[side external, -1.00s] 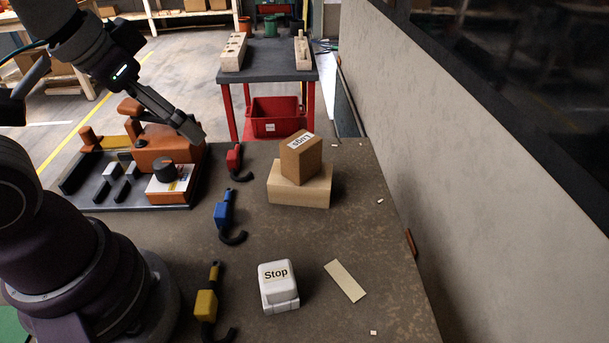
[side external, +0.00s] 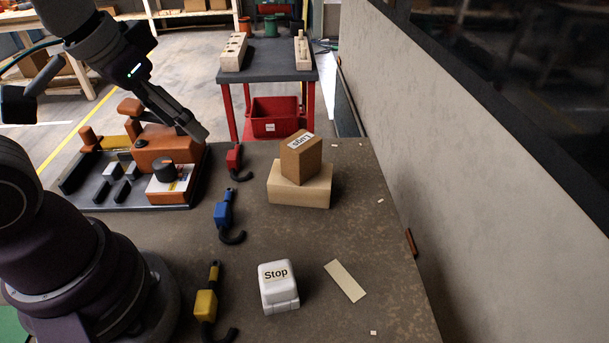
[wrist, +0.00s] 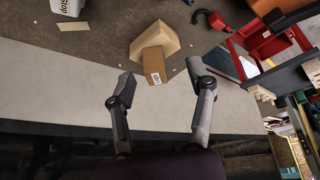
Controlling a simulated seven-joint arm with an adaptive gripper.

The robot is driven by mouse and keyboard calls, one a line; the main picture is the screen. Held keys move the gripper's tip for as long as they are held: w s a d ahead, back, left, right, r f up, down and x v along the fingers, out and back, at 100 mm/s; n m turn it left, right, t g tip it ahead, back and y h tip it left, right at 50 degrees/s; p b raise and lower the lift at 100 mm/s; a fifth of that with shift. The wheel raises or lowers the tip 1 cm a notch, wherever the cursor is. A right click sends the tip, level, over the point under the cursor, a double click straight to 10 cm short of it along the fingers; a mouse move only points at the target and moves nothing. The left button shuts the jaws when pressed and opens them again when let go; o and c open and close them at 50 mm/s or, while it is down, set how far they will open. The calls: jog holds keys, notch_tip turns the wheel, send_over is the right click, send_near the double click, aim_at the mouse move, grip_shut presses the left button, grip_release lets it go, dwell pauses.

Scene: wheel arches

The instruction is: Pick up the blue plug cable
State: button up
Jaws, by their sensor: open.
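The blue plug cable (side external: 222,211) lies on the brown table in the side view, between the red plug cable (side external: 234,157) and the yellow plug cable (side external: 206,304). It has a blue block body, a blue-banded end and a black curved tail. My gripper (side external: 203,137) is up at the back left, above the orange device and well away from the blue plug cable. In the wrist view my gripper (wrist: 160,82) is open and empty, its two fingers wide apart. The red plug cable shows there at the top (wrist: 212,18); I do not see the blue one in that view.
A cardboard box (side external: 301,158) sits tilted on a wooden block (side external: 299,190). A white Stop box (side external: 279,286) and a pale strip (side external: 345,281) lie at the front. An orange device on a dark tray (side external: 130,194) stands at left. A wall runs along the right.

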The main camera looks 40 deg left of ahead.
aim_at(221, 205)
jog(key=w+a+f+n+g, duration=0.1)
jog(key=f+n, duration=0.1)
jog(key=f, duration=0.1)
jog(key=w+a+f+n+g, duration=0.1)
jog(key=f+n+g, duration=0.1)
jog(key=f+n, duration=0.1)
jog(key=w+f+n+g, duration=0.1)
jog(key=f+n, duration=0.1)
jog(key=f, duration=0.1)
jog(key=shift+w+a+f+n+g, duration=0.15)
jog(key=shift+w+a+n+g, duration=0.15)
jog(key=shift+a+g, duration=0.1)
notch_tip(221, 205, down, 11)
jog(key=shift+r, duration=0.1)
grip_shut()
